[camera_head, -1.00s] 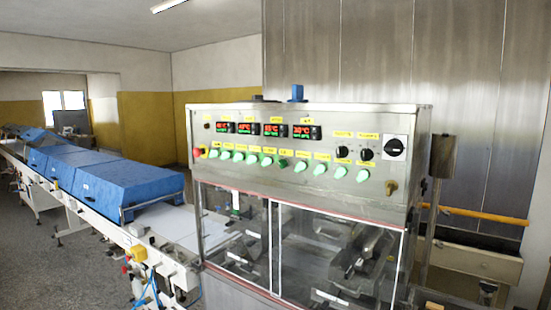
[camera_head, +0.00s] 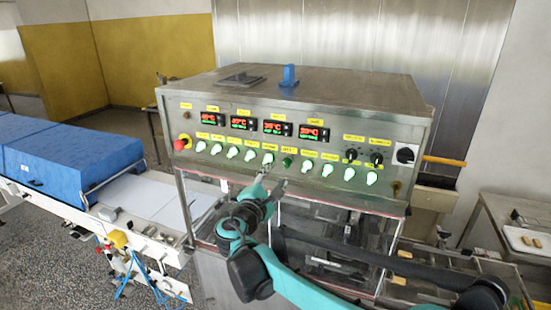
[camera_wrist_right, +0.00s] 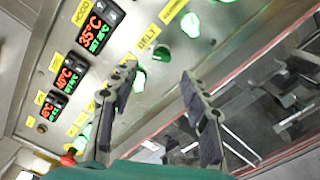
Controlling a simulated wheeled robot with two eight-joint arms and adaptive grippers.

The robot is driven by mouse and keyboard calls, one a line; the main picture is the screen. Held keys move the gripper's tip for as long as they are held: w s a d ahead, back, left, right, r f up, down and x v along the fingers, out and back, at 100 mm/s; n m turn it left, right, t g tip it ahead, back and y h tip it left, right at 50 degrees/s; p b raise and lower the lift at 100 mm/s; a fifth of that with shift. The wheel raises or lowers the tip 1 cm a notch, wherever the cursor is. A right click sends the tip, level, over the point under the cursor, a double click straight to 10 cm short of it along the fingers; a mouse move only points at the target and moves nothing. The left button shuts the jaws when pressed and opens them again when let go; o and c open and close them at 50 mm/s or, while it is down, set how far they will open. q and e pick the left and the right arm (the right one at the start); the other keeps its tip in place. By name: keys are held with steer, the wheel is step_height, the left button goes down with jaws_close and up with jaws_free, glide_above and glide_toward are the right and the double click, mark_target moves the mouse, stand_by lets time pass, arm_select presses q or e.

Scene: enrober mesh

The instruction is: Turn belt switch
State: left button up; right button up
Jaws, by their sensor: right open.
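The control panel of the steel machine carries a row of green knobs under yellow labels. A label reading BELT shows in the wrist view (camera_wrist_right: 148,37). The belt switch (camera_wrist_right: 162,53) beside that label is a dark green, unlit knob. It also shows in the head view (camera_head: 287,161), between lit, pale green knobs. My right gripper (camera_head: 275,179) is in front of the panel, just below this knob. In the wrist view its two fingers (camera_wrist_right: 158,75) are spread and empty, with the belt switch beyond the gap, apart from them. My left gripper is not in view.
A red emergency button (camera_head: 182,142) sits at the panel's left end. Red and green temperature displays (camera_head: 273,127) line the top. Lit knobs (camera_head: 268,158) stand close on both sides. Glass doors lie below the panel. A conveyor with blue covers (camera_head: 60,160) is at left.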

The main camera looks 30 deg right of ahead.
mark_target(285, 165)
steer(key=x, duration=0.6)
steer(key=shift+w+d+f+p, duration=0.1)
steer(key=shift+w+d+p, duration=0.05)
steer(key=shift+d+p, duration=0.2)
steer(key=shift+c, duration=0.4)
jaws_close()
